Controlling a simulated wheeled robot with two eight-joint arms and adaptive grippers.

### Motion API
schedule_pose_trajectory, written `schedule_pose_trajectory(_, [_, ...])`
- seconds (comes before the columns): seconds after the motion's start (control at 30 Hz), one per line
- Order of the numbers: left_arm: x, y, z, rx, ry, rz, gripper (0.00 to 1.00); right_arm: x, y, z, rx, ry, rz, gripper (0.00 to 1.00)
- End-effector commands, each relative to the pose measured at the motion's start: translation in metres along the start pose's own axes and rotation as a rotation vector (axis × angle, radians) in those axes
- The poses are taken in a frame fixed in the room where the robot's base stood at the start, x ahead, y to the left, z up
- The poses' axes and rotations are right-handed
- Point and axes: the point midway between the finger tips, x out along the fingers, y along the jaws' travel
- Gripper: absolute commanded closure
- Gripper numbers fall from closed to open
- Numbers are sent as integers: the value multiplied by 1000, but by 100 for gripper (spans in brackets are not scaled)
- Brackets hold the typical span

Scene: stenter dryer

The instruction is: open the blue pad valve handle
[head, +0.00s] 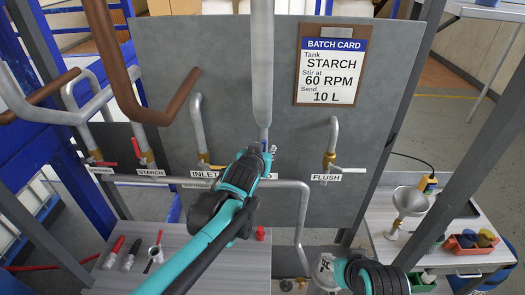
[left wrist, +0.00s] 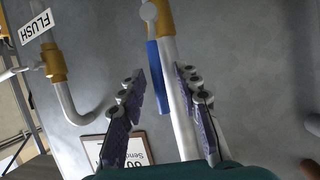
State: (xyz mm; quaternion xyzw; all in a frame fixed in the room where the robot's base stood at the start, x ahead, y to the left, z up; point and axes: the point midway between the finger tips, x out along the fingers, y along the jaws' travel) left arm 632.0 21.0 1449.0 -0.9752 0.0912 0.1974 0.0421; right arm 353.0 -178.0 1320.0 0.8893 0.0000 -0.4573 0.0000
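The blue pad valve handle (left wrist: 153,75) lies along the grey pipe (left wrist: 181,110) in the left wrist view, pointing the same way as the pipe. In the head view only a small bluish bit of it shows. My left gripper (left wrist: 162,112) is open, one finger on each side of the handle and pipe; I cannot tell whether either finger touches. In the head view the left gripper (head: 264,150) covers the valve and most of its label. My right arm's teal and black end (head: 372,277) shows at the bottom; its fingers cannot be made out.
The flush valve (head: 328,165) stands to the right, the inlet valve (head: 204,163) and red-handled starch valve (head: 142,160) to the left. A batch card (head: 330,65) hangs on the grey panel. A funnel (head: 410,200) and red tray (head: 470,243) are on the right table.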

Motion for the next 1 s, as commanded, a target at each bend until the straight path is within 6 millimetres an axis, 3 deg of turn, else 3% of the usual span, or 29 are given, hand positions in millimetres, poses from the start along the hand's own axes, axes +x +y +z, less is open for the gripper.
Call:
schedule_pose_trajectory(0.17, [-13,0,0,0,1,1,67,0,0,0,0,0,0,60])
schedule_pose_trajectory(0.7, [-106,0,1,0,0,1,67,0,0,0,0,0,0,60])
schedule_pose_trajectory(1.0, [-121,0,1,0,0,0,67,0,0,0,0,0,0,60])
